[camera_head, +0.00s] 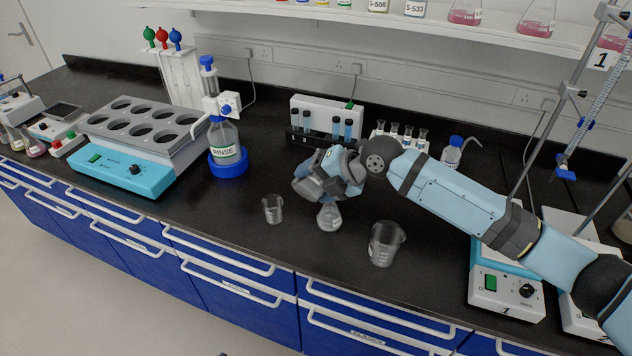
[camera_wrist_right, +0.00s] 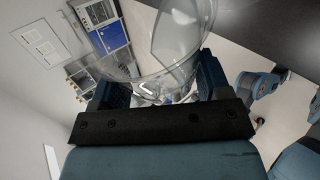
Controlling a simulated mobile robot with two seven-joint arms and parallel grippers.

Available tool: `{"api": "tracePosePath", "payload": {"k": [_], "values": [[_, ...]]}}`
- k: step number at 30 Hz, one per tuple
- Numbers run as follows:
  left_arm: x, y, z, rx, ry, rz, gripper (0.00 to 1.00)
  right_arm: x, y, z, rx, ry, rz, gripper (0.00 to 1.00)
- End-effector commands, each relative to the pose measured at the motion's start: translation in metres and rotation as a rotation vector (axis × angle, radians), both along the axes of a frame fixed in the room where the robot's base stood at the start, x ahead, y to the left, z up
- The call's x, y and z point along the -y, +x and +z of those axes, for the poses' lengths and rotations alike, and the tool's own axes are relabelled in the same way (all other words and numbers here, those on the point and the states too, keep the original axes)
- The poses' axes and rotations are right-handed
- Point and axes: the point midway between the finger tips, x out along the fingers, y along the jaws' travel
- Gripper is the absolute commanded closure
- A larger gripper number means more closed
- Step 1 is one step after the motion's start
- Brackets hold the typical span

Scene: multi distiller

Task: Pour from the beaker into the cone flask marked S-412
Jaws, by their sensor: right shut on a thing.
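My right gripper (camera_head: 325,180) is above the bench, shut on a clear glass beaker that is mostly hidden by the fingers in the head view. In the right wrist view this beaker (camera_wrist_right: 165,45) sits between the two fingers, and the picture is strongly rolled, so it is tilted. A small cone flask (camera_head: 329,218) stands upright on the bench just below the gripper. Its mouth is partly hidden and its marking is too small to read. I cannot see whether liquid is flowing. My left gripper does not show.
A small empty beaker (camera_head: 272,209) stands left of the flask and a larger one (camera_head: 383,246) to its right.

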Motion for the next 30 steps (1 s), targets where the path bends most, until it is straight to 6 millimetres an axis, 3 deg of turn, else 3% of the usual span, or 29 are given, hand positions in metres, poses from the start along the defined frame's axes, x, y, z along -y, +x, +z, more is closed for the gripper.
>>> {"api": "tracePosePath", "payload": {"k": [30], "values": [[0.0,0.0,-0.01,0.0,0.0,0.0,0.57,0.0,0.001,0.002,-0.022,0.015,0.001,0.71]]}}
